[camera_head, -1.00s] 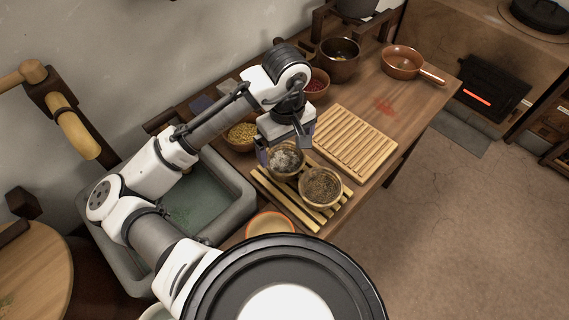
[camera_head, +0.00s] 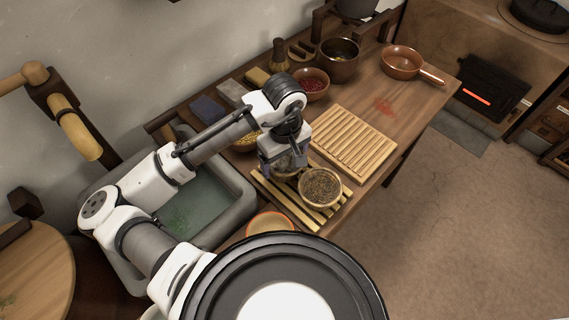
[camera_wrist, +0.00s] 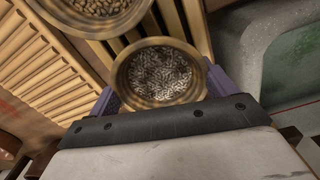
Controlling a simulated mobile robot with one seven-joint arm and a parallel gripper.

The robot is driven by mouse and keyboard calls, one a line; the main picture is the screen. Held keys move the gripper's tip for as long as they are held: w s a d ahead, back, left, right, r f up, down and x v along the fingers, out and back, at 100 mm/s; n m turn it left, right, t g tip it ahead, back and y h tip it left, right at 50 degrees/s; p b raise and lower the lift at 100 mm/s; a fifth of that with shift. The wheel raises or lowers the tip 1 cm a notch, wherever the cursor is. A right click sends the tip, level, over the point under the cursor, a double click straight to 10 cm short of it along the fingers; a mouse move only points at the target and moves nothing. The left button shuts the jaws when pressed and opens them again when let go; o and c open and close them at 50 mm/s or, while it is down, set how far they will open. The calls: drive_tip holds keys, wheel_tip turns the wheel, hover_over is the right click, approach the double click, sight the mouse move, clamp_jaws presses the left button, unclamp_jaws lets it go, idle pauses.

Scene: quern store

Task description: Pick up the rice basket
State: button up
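The rice basket (camera_wrist: 160,72) is a small round woven bowl of pale grains, directly below my gripper in the wrist view. In the head view it is mostly hidden under my gripper (camera_head: 283,161). My gripper is low over the basket, open, with one purple finger on each side of it. I cannot tell whether the fingers touch its wall. The basket stands on a slatted wooden rack (camera_head: 310,217). A second basket of brownish grains (camera_head: 320,187) stands close beside it, and also shows in the wrist view (camera_wrist: 92,8).
A grey stone basin (camera_head: 236,190) lies left of the rack. A larger slatted board (camera_head: 352,142) lies behind it. A yellow-grain bowl (camera_head: 245,143), a red-filled bowl (camera_head: 312,84), a dark pot (camera_head: 338,62) and an orange pan (camera_head: 402,62) stand further along.

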drive_tip(key=shift+c, duration=1.1)
wheel_tip(320, 180, up, 20)
drive_tip(key=shift+s, duration=0.15)
